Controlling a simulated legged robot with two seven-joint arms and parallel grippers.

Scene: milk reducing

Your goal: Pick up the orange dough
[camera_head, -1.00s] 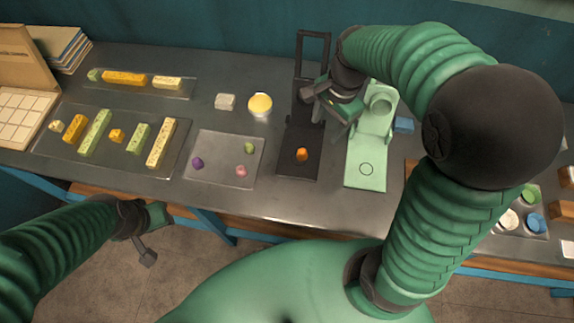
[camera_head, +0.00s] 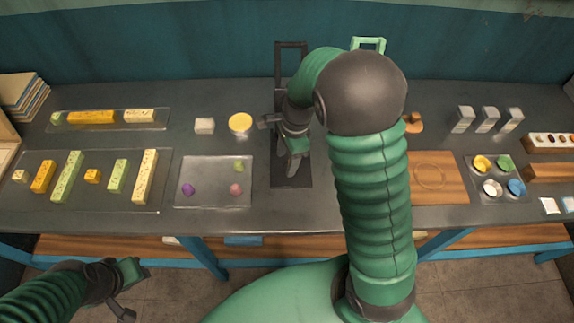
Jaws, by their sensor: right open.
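The orange dough is not visible now; a second ago it lay on the dark board (camera_head: 291,182), and my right gripper now covers that area. My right gripper (camera_head: 287,160) is over the dark board, pointing down, with its jaws open. Whether the dough is between its fingers cannot be seen. My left gripper (camera_head: 133,288) is at the lower left, in front of the table and away from it, with its fingers spread and empty.
A grey tray (camera_head: 213,197) with small purple, pink and green dough pieces lies left of the board. A yellow round thing (camera_head: 240,123) and a pale block (camera_head: 205,126) stand behind it.

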